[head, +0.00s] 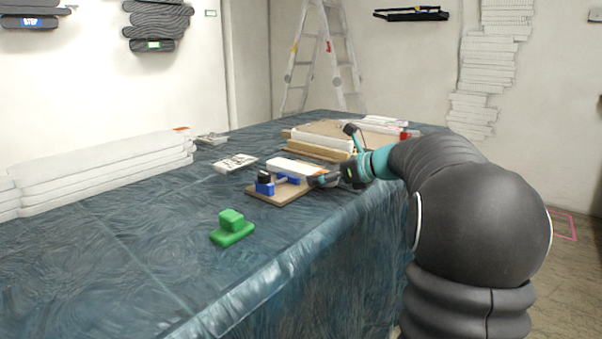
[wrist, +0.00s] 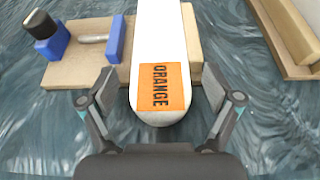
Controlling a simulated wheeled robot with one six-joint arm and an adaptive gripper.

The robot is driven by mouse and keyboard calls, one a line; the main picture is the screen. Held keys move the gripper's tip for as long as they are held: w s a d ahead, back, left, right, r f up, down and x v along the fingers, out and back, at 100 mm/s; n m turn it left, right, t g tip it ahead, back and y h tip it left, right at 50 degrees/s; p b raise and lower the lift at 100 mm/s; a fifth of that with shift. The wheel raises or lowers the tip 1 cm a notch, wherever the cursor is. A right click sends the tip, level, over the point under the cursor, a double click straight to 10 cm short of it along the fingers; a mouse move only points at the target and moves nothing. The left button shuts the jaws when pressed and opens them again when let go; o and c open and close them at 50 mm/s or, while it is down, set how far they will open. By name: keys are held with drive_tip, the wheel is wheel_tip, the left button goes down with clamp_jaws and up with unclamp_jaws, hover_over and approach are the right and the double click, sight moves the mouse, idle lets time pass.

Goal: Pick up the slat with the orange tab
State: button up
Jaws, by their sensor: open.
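The white slat (wrist: 158,35) has a rounded near end with an orange tab (wrist: 160,87) marked "ORANGE". It lies across a brown board (wrist: 64,76) that carries blue blocks. The slat also shows in the head view (head: 292,167), where my arm reaches its near end. My gripper (wrist: 162,92) is open in the wrist view, with one finger on each side of the tabbed end. Gaps show between the slat and both fingers. In the head view my gripper (head: 327,180) is small and dark, and its finger opening cannot be made out there.
A blue clamp-like fixture (head: 265,184) with a black knob sits beside the slat. A green block (head: 232,227) stands nearer on the blue-covered table (head: 150,250). Stacked white slats (head: 100,170) lie at left. A brown tray-like piece (wrist: 285,35) is at right.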

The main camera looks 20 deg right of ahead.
drive_tip(key=c, duration=1.3)
drive_tip(key=shift+c, duration=0.2)
drive_tip(key=shift+r, duration=0.15)
